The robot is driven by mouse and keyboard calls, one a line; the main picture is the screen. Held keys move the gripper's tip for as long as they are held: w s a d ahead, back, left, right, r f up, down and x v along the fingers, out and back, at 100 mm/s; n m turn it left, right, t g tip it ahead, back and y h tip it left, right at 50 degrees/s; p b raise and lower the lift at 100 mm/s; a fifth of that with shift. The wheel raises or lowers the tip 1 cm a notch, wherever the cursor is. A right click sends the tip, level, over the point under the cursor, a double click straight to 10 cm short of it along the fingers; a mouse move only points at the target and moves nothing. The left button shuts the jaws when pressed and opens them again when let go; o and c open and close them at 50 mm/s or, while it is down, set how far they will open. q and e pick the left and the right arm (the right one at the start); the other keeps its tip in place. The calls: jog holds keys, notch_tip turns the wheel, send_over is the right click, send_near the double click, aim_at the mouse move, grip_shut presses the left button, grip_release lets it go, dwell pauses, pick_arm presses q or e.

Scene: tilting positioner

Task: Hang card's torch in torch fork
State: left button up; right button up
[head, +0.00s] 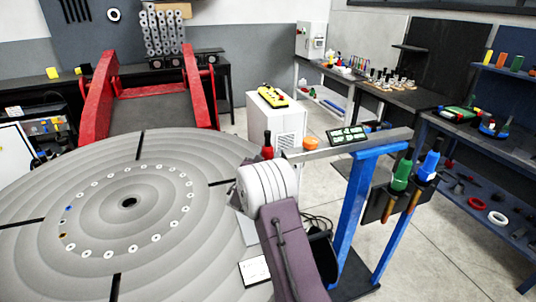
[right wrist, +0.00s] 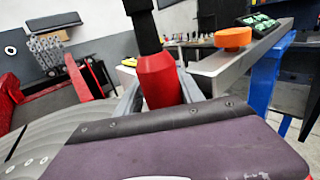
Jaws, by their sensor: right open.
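A red torch (head: 267,150) with a black upper part stands upright near the left end of the grey beam. In the right wrist view the red torch (right wrist: 158,80) is between the two grey fingers of my right gripper (right wrist: 160,92), which is open. Whether a finger touches it, I cannot tell. Its lower end is hidden behind my wrist. A green torch (head: 401,172) and a blue torch (head: 430,162) hang in a dark holder (head: 378,205) on the blue stand. I cannot clearly make out the fork. A small white card (head: 255,270) lies low in the middle. My left gripper is out of view.
An orange round piece (head: 310,143) and a dark panel with pale green tiles (head: 347,135) sit on the grey beam (head: 385,137). The large round positioner table (head: 190,240) fills the left. A white cabinet (head: 285,122) stands behind; dark benches line the right.

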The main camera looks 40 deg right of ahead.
jog(key=shift+s+d+f, duration=0.15)
jog(key=shift+s+f, duration=0.05)
jog(key=shift+f, duration=0.15)
jog(key=shift+a+f, duration=0.1)
jog(key=shift+a, duration=0.1)
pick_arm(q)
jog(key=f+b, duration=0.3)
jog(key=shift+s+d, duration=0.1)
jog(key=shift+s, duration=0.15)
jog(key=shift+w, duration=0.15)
pick_arm(e)
jog(key=v, duration=0.8)
jog(key=shift+a+r, duration=0.3)
jog(key=shift+r, duration=0.05)
jog(key=shift+s, duration=0.15)
